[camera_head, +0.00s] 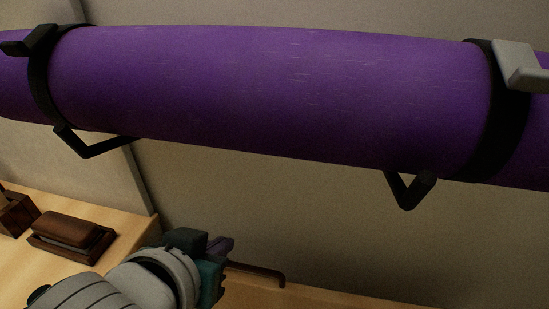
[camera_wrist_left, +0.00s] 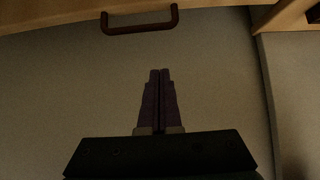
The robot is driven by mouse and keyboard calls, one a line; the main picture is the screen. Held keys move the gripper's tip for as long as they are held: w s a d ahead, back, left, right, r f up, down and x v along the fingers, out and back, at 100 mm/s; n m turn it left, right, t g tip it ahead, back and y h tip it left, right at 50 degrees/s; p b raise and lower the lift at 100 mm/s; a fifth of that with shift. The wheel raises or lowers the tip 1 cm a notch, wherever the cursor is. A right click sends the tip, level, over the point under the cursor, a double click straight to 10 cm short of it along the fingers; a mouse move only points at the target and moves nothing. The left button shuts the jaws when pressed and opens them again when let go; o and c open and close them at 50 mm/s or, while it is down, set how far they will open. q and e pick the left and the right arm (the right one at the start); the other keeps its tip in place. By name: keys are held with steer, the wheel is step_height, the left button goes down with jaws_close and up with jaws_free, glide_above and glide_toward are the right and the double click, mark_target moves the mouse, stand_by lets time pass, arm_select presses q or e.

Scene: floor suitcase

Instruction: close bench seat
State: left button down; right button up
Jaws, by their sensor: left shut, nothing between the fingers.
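A light wooden bench part (camera_head: 340,298), which I take for the bench seat, shows as a strip along the bottom of the head view. A dark handle (camera_head: 258,270) sits at its left end. In the left wrist view the brown handle (camera_wrist_left: 140,28) hangs at the wooden edge (camera_wrist_left: 60,14) along the top. My left gripper (camera_head: 226,246) is just left of the handle in the head view. In the wrist view its fingers (camera_wrist_left: 160,72) are together and empty, below the handle and apart from it in the picture. How far the seat is open I cannot tell. My right gripper is out of view.
A large purple roll (camera_head: 270,90) with black straps rests on dark wall hooks (camera_head: 408,190) above. A wooden counter (camera_head: 85,215) at lower left bears a dark brown brush-like block (camera_head: 68,235). A plain grey surface (camera_wrist_left: 70,90) fills much of the wrist view.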

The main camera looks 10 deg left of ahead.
mark_target(232, 262)
arm_select(q)
steer(key=w+f+b, duration=0.1)
steer(key=f, duration=0.1)
steer(key=w+f+b, duration=0.1)
steer(key=f, duration=0.1)
steer(key=w+f+b, duration=0.1)
steer(key=w+f, duration=0.1)
steer(key=f, duration=0.1)
steer(key=shift+a, duration=0.1)
steer(key=shift+s+f, duration=0.15)
steer(key=shift+s, duration=0.3)
